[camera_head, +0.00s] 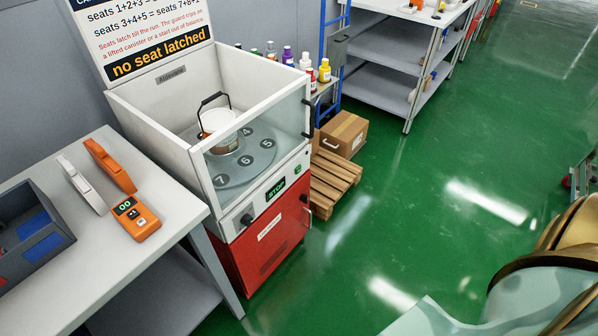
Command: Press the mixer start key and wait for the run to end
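The mixer (255,223) stands left of centre, a white open-topped box with a clear front guard on a red base. A small dark panel on its front reads STOP (275,188) in green. A small green key (298,169) sits right of that panel, and a dark round knob (246,219) sits left of it. Inside, a white canister (219,128) with a raised black handle stands on the grey turntable (232,176), where seat numbers 4 to 7 show. The sign (152,38) above reads "no seat latched". Neither of my grippers is in view.
A grey table (148,232) at left holds an orange handheld device (136,218) showing 00, two clamp-like tools and a dark bin (30,235). A cardboard box (344,134) and wooden pallet (332,181) stand right of the mixer. Green floor (400,220) is clear there.

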